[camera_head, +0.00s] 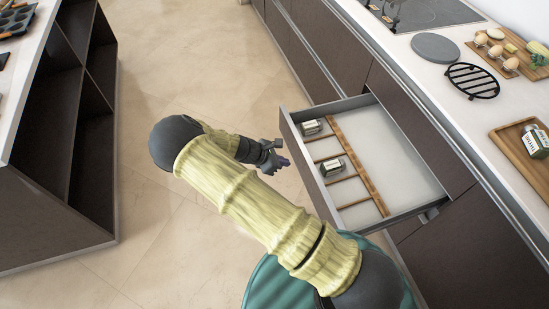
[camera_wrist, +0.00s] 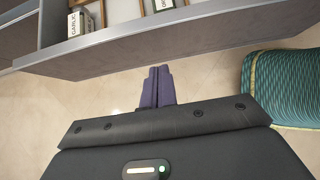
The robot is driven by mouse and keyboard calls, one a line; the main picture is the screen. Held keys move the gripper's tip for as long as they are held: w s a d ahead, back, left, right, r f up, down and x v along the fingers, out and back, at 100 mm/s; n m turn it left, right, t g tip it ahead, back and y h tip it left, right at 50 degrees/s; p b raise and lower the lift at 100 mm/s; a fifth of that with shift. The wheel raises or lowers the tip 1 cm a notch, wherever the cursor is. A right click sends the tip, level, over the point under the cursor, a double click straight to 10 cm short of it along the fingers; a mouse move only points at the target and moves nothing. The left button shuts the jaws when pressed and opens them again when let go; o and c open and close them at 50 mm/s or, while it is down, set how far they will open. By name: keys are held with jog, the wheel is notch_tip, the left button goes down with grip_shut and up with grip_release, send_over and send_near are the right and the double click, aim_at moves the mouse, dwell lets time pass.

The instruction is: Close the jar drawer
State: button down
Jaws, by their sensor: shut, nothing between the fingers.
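The jar drawer (camera_head: 402,143) stands pulled out from the counter on the right in the head view. Two small labelled jars lie in it, one near the front corner (camera_head: 311,127) and one farther along (camera_head: 332,167), beside wooden dividers. My gripper (camera_head: 283,162) is just outside the drawer's front panel, on its left side, below the rim. In the wrist view the purple fingers (camera_wrist: 157,88) are together and empty, pointing at the drawer front (camera_wrist: 190,38). A small gap seems to lie between them, but contact is hard to judge. A jar labelled garlic (camera_wrist: 80,22) shows inside the drawer.
The counter (camera_head: 425,70) above holds a cooktop, a black trivet (camera_head: 472,80), and a wooden tray with a jar (camera_head: 535,141). A dark open shelf island (camera_head: 75,130) stands at left. The tiled floor between is clear. A teal patterned thing (camera_wrist: 285,88) is at right in the wrist view.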

aim_at(305, 161)
jog(key=d, duration=0.1)
jog(key=d+f, duration=0.1)
jog(key=d, duration=0.1)
jog(key=w+d, duration=0.1)
jog(key=shift+w+d+f, duration=0.1)
jog(key=shift+d+f, duration=0.1)
jog(key=shift+d, duration=0.15)
jog(key=shift+w+d, duration=0.1)
jog(key=shift+d, duration=0.2)
jog(key=shift+p, duration=0.3)
